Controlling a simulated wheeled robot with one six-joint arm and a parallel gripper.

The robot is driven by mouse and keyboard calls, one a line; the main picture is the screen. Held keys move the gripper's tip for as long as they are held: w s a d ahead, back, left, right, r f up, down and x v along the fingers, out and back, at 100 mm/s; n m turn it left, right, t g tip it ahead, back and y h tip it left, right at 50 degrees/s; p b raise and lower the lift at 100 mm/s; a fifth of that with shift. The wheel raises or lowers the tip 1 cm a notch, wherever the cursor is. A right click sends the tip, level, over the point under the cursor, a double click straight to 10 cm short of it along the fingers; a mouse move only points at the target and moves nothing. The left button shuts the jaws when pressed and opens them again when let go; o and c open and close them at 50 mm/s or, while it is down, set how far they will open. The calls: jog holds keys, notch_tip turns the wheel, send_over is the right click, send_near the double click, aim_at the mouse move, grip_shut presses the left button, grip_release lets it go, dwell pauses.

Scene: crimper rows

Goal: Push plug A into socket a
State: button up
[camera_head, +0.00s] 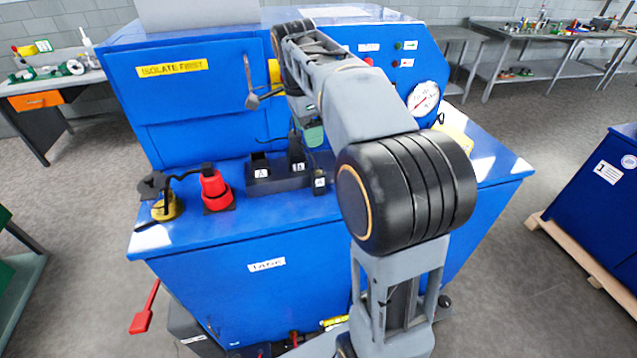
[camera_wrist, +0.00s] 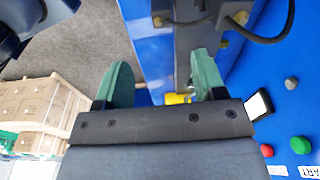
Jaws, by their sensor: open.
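My gripper (camera_wrist: 163,78) has its two green fingers spread apart in the wrist view, with nothing clearly held between them. In the head view a bit of its green (camera_head: 313,136) shows behind my arm, above the blue bench top. A black socket block (camera_head: 279,184) with white labels sits on the bench, left of my arm. Black plug-like pieces stand in or against it, and a separate small dark piece (camera_head: 320,181) with a white label is at its right end. The labels are too small to tell which is plug A or socket a. My arm hides the area to the right.
A red cone-shaped fitting (camera_head: 214,189) and a yellow-and-black piece (camera_head: 166,207) with a black cable stand left of the block. The blue cabinet (camera_head: 200,110) with a lever (camera_head: 252,96) rises behind. A pressure gauge (camera_head: 424,98) is at right. The front bench strip is clear.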

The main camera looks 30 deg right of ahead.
send_over(318, 171)
jog(key=shift+m, duration=0.4)
jog(key=f, duration=0.5)
jog(key=a+f, duration=0.1)
jog(key=f, duration=0.1)
jog(key=shift+f, duration=0.4)
jog(key=shift+s+d+f+p, duration=0.1)
jog(key=shift+d+f+p, duration=0.05)
jog(key=shift+f, duration=0.75)
jog(key=shift+w+d+f+p, duration=0.1)
jog(key=shift+d+f+p, duration=0.1)
jog(key=shift+f, duration=0.75)
jog(key=shift+s+d+f+p, duration=0.1)
jog(key=shift+d+f+p, duration=0.05)
jog(key=shift+f, duration=0.75)
jog(key=shift+c, duration=0.5)
jog(key=c, duration=1)
jog(key=shift+r, duration=0.1)
